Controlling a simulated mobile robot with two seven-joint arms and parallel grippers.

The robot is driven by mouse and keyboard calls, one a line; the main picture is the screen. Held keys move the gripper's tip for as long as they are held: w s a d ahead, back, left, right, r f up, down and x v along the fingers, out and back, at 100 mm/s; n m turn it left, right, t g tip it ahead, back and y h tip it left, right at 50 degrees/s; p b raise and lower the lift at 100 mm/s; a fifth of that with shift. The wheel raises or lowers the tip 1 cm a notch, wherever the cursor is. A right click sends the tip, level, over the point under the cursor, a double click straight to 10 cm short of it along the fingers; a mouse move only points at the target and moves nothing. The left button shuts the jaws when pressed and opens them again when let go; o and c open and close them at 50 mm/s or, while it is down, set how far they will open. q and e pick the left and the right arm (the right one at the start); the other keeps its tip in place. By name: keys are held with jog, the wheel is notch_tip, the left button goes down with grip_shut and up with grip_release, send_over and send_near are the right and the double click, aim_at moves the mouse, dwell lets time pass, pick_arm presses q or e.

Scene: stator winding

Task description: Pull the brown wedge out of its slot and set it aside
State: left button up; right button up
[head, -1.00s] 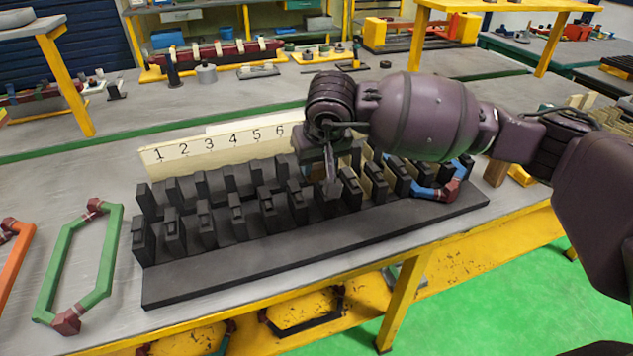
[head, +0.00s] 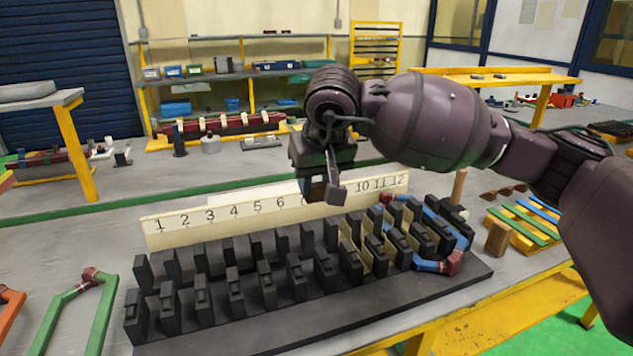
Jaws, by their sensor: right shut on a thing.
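My right gripper (head: 326,192) reaches in from the right and hangs above the black slotted stator block, in front of the number strip. It is shut on the brown wedge (head: 316,189), of which only a small brown part shows between the fingers. The wedge is clear of the black stator block (head: 300,312) and its rows of upright teeth. My left gripper is not in view.
A cream number strip (head: 220,218) stands behind the block. A blue and dark red coil (head: 428,264) sits in the slots at the right. A brown block (head: 497,239), small brown pieces (head: 505,190) and a yellow rack (head: 530,226) are at the right. A green coil (head: 100,315) lies left.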

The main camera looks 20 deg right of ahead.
aim_at(319, 184)
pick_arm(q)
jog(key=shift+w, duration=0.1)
pick_arm(e)
jog(key=shift+f, duration=0.1)
jog(key=shift+f+b, duration=0.6)
jog(key=shift+f, duration=0.3)
jog(key=shift+f+b, duration=0.35)
jog(key=shift+f, duration=0.3)
jog(key=shift+f+b, duration=0.35)
jog(key=shift+f, duration=0.35)
pick_arm(q)
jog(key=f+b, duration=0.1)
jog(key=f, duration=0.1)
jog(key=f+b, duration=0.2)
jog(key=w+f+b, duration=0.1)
jog(key=b, duration=0.1)
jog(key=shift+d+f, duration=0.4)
pick_arm(e)
notch_tip(319, 184, down, 12)
dwell(0.4)
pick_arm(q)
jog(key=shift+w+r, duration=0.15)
pick_arm(e)
jog(key=shift+r, duration=0.1)
